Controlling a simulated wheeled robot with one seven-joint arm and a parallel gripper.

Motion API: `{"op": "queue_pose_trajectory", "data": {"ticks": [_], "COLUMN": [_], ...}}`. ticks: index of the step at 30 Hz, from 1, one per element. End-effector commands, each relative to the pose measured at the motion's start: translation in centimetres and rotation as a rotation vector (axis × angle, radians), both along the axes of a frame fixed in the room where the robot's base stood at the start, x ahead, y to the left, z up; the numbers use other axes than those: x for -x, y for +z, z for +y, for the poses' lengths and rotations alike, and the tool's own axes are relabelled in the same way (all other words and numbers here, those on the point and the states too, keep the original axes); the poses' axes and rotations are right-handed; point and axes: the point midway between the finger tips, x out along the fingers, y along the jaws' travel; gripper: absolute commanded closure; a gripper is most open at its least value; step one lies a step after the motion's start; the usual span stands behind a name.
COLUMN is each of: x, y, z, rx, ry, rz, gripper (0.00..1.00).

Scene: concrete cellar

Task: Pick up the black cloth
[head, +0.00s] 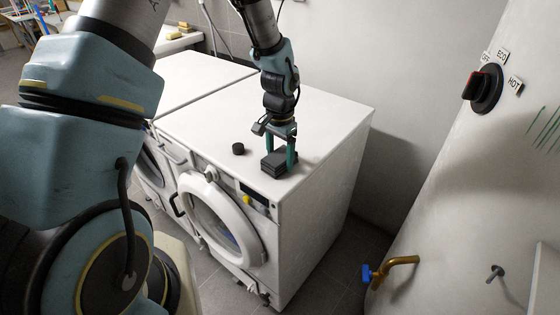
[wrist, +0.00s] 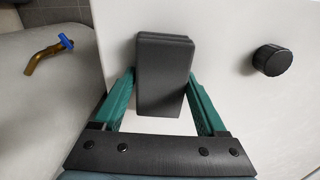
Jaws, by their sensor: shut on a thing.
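The black cloth (head: 273,166) is a dark, folded, block-like stack on top of the white washing machine (head: 322,128), near its front edge. In the wrist view the cloth (wrist: 163,75) stands out dark between the two green fingers. My gripper (head: 281,158) reaches down from above with one finger on each side of the cloth and is shut on it. My gripper also shows in the wrist view (wrist: 163,92). The cloth appears at the level of the machine top; whether it is lifted clear cannot be told.
A small black round knob-like piece (head: 238,149) lies on the machine top, left of the cloth; it also shows in the wrist view (wrist: 272,60). A second white machine top (head: 195,78) adjoins behind. A brass tap (head: 395,266) with blue handle juts out at right.

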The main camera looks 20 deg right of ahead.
Motion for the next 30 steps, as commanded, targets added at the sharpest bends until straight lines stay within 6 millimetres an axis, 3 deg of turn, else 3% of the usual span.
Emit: {"op": "queue_pose_trajectory", "data": {"ticks": [5, 14, 30], "x": [0.0, -0.1, -0.1], "y": [0.0, 0.5, 9.2], "z": [0.0, 0.0, 0.0], "rx": [0.0, 0.001, 0.001], "ry": [0.0, 0.001, 0.0], "rz": [0.0, -0.002, -0.002], "gripper": [0.79, 0.79, 0.79]}}
